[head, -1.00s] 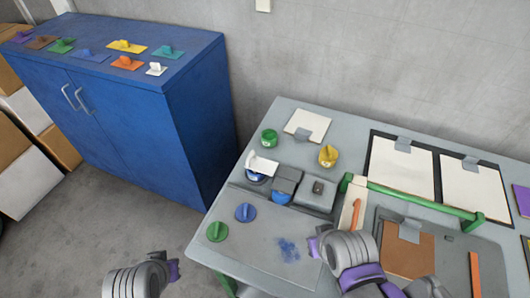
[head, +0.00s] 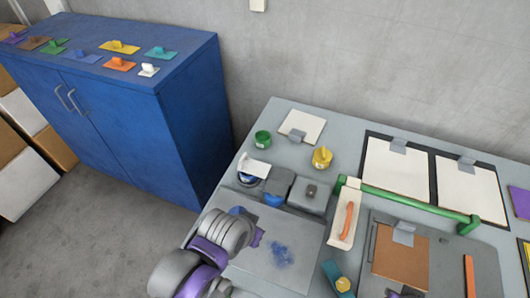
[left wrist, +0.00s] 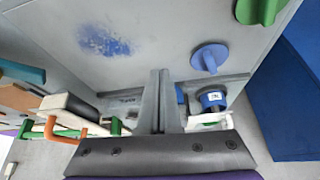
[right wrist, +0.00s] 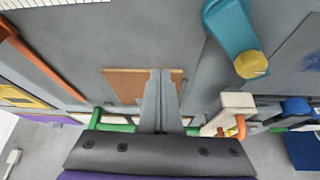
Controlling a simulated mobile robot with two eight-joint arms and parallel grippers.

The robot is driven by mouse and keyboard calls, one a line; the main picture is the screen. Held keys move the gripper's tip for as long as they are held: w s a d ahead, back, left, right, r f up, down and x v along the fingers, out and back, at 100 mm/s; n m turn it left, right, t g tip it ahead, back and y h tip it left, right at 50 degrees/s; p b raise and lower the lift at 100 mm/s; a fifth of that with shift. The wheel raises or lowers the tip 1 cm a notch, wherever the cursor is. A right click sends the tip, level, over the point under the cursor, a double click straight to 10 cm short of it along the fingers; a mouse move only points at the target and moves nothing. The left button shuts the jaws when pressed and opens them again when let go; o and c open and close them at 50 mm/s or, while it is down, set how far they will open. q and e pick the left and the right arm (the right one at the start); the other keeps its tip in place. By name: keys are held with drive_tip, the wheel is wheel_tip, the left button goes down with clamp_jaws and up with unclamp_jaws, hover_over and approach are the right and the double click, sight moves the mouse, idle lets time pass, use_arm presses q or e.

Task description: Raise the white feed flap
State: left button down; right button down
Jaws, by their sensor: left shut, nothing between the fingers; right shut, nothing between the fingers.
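A green rail (head: 420,207) stands right of the device. A yellow-topped pot (head: 322,157), a green pot (head: 262,139) and a white pad with an orange handle (head: 346,222) are nearby. A blue smear (head: 282,254) marks the bench front. A blue cabinet (head: 190,125) stands at left.

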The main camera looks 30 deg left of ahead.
use_arm(q)
drive_tip(key=shift+w+d, duration=0.1)
drive_tip(key=shift+d, duration=0.1)
use_arm(e)
drive_tip(key=shift+s+d, duration=0.1)
drive_tip(key=shift+d, duration=0.1)
use_arm(q)
drive_tip(key=shift+a, duration=0.1)
use_arm(e)
drive_tip(key=shift+s+f+b, duration=0.2)
drive_tip(key=shift+f+b, duration=0.3)
drive_tip(key=shift+f, duration=0.2)
drive_tip(key=shift+f+b, duration=0.3)
drive_tip(key=shift+s+f, duration=0.15)
drive_tip(key=shift+f, duration=0.15)
use_arm(q)
drive_tip(key=w+a+r+n+g+h, duration=0.1)
drive_tip(key=w+a+r+n, duration=0.3)
drive_tip(key=w+a+n, duration=0.4)
drive_tip(key=w+a+r+n+g+h, duration=0.2)
drive_tip(key=w+a+r+n+g, duration=0.1)
drive_tip(key=w+a+n, duration=0.5)
drive_tip(key=a+r+n, duration=0.1)
drive_tip(key=a+n, duration=0.2)
drive_tip(key=a, duration=0.2)
drive_tip(key=shift+a+r+g+h, duration=0.15)
drive_tip(key=shift+r+g+h, duration=0.15)
drive_tip(key=shift+g, duration=0.1)
drive_tip(key=shift+w, duration=0.1)
